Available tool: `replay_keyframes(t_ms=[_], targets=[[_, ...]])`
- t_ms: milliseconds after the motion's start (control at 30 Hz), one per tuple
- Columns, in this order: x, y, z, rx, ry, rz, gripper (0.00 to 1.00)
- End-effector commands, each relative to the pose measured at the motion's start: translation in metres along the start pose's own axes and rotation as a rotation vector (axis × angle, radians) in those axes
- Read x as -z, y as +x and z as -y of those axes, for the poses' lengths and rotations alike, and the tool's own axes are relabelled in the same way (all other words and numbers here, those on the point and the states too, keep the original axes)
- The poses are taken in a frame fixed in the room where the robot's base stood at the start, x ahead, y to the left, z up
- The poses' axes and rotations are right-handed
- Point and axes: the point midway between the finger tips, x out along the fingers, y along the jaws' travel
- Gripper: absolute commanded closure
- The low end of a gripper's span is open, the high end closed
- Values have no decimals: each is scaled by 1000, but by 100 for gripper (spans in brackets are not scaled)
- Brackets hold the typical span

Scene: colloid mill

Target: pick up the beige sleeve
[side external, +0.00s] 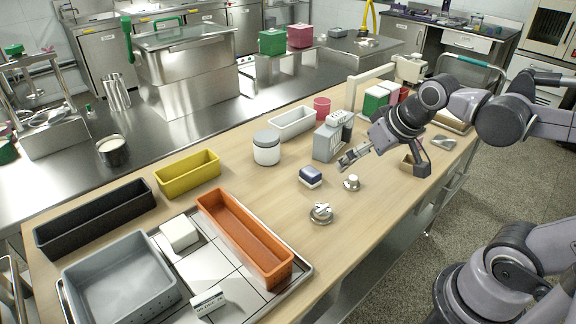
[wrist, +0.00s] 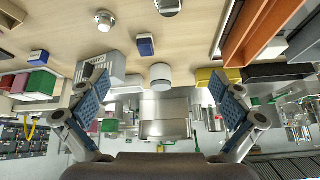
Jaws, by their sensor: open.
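A small tan, hollow-looking piece (side external: 408,162), which may be the beige sleeve, lies on the wooden table at the right in the side view. Part of my gripper hides some of it. A brown piece at the top left corner of the wrist view (wrist: 10,15) may be the same thing, cut off by the frame edge. My gripper (side external: 385,163) hangs above the table with its fingers spread wide. In the wrist view my gripper (wrist: 156,84) has nothing between its blue-padded fingers.
Near my gripper stand a grey boxy device (side external: 328,142), a blue-and-white block (side external: 311,177), and small metal parts, a knob (side external: 352,183) and a fitting (side external: 321,212). A white jar (side external: 266,150) stands behind. An orange bin (side external: 243,237) is at the left. Bare wood lies between them.

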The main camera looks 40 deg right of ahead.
Motion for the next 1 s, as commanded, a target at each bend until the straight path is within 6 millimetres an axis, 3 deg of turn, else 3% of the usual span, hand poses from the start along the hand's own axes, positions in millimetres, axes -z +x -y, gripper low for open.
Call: replay_keyframes(t_ms=[100,300,400,467,867,1000], targets=[[-21,4,17,34,-96,-38,0],[-33,8,26,55,-157,-66,0],[-33,8,26,55,-159,-67,3],[-33,8,26,55,-158,-67,15],[-31,8,24,49,-145,-63,15],[-17,10,8,14,-70,-40,15]])
